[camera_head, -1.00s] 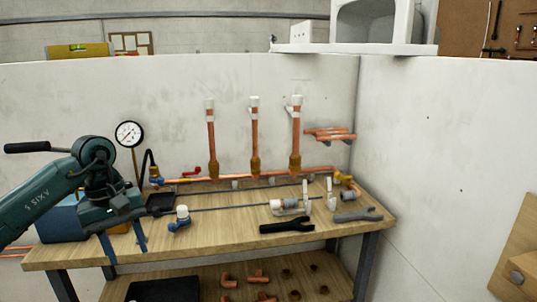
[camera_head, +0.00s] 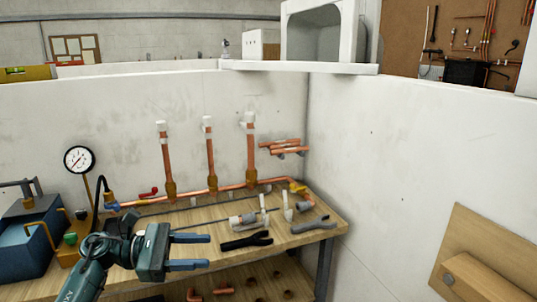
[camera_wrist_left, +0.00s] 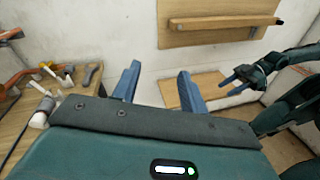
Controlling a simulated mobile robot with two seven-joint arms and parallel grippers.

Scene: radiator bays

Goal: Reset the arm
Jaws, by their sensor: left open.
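My left gripper (camera_head: 207,251) is dark green with two blue fingers. It is open and empty, pointing right, in front of the wooden workbench (camera_head: 322,232). In the left wrist view its two fingers (camera_wrist_left: 157,88) stand apart with nothing between them. Another dark green arm with a blue-fingered gripper (camera_wrist_left: 238,77), my right one, shows at the right of that view. Its fingers are too small there to judge. It is not in the head view.
Copper pipes with three risers (camera_head: 211,155) stand along the back wall. A black wrench (camera_head: 246,241), a grey wrench (camera_head: 312,225) and small fittings lie on the bench. A pressure gauge (camera_head: 79,159) and a blue box (camera_head: 22,240) are at left. A wooden wall panel (camera_head: 484,250) is at right.

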